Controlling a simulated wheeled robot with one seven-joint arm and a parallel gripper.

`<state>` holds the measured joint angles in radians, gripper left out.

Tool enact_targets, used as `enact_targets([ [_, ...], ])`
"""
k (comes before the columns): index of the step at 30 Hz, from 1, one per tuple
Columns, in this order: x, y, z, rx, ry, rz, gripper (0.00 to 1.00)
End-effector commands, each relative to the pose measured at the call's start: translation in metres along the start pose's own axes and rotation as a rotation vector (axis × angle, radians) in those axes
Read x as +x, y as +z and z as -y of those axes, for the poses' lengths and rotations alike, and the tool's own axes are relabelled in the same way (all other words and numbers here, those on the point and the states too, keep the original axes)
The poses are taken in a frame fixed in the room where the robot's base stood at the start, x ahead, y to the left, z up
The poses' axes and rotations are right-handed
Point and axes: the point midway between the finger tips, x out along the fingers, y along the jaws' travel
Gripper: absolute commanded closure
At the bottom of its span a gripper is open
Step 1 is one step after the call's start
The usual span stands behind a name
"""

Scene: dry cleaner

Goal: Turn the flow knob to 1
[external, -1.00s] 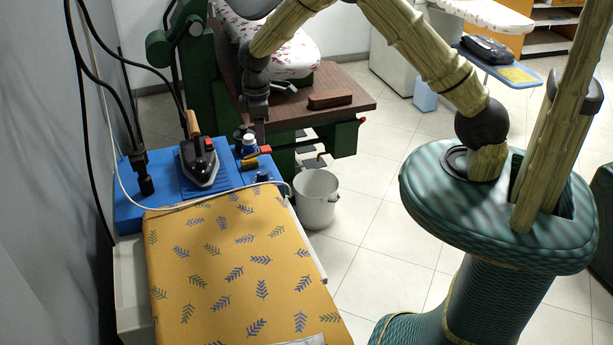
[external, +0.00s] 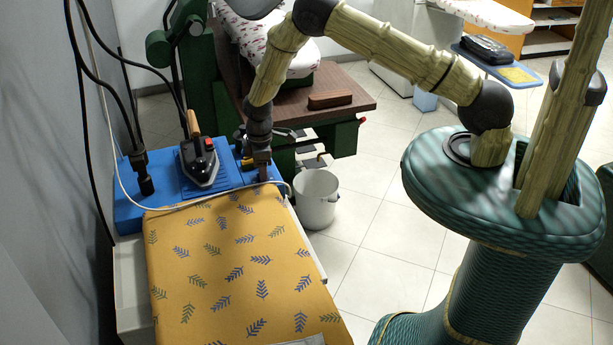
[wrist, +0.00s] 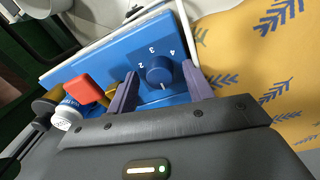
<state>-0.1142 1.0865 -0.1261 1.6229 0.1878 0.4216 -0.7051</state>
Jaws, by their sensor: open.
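The flow knob (wrist: 158,70) is a round blue knob on the blue board. The numerals 2, 3 and 4 show around its far side in the wrist view; no 1 is visible. A short white mark shows at the knob's near edge, towards my gripper's body. My gripper (wrist: 160,78) is open, with one dark finger on each side of the knob; I cannot tell whether either touches it. In the external view my gripper (external: 262,170) points down at the board's right end and hides the knob.
The blue board (external: 128,215) also carries an iron (external: 199,161). A red-topped item (wrist: 86,89) and a white bottle (wrist: 67,114) are close to the left finger. A white cord runs past the ironing cover (external: 235,265). A white bucket (external: 316,200) stands on the floor right.

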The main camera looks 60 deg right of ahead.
Motion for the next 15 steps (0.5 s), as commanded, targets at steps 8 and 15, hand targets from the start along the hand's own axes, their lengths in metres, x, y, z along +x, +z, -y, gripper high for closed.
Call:
enact_targets([
  [8, 0.0005, -0.0002, 0.0, 0.0, 0.0, -0.001, 0.56],
  [15, 0.0003, -0.0001, 0.0, 0.0, 0.0, 0.0, 0.93],
])
